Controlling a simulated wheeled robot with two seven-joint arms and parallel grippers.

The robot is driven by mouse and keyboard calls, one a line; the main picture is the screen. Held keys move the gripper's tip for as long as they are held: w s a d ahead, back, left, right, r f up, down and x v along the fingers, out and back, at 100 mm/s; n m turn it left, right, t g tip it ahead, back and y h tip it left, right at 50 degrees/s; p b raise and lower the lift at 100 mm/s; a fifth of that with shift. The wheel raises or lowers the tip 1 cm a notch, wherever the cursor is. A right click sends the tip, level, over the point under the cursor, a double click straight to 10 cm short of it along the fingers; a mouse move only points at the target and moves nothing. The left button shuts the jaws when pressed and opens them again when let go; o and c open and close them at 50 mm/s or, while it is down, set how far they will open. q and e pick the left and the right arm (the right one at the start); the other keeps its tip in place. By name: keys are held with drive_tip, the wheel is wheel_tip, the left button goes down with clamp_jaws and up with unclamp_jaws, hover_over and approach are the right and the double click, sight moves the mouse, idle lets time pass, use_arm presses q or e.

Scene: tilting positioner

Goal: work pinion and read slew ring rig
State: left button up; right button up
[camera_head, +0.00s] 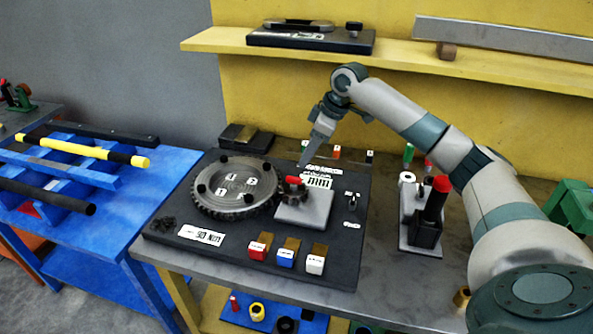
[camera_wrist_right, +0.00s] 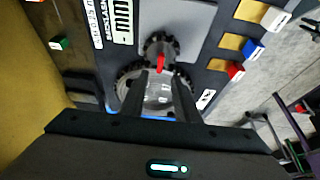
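The slew ring (camera_head: 235,188), a large dark toothed ring with numbered white labels inside, lies on the black base plate (camera_head: 222,262). At its right the small dark pinion (camera_head: 296,192), with a red piece on top, sits on a grey plate (camera_head: 305,212). My right gripper (camera_head: 304,163) points down above and behind the pinion. In the right wrist view its two fingers (camera_wrist_right: 160,76) are apart, with the red piece (camera_wrist_right: 159,61) showing beyond the gap; contact cannot be told. The slew ring (camera_wrist_right: 158,92) shows partly between the fingers. My left gripper is out of view.
Red (camera_head: 257,246), blue (camera_head: 287,255) and white (camera_head: 315,263) blocks line the plate's front beside a "50 Nm" label (camera_head: 201,236). A black stand with a red top (camera_head: 430,210) stands right. A blue rack (camera_head: 65,165) is left; a yellow shelf (camera_head: 400,64) runs behind.

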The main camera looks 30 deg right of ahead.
sight(295, 177)
drive_tip(key=p+x, duration=0.2)
drive_tip(key=x, duration=0.6)
drive_tip(key=shift+f, duration=0.2)
clamp_jaws()
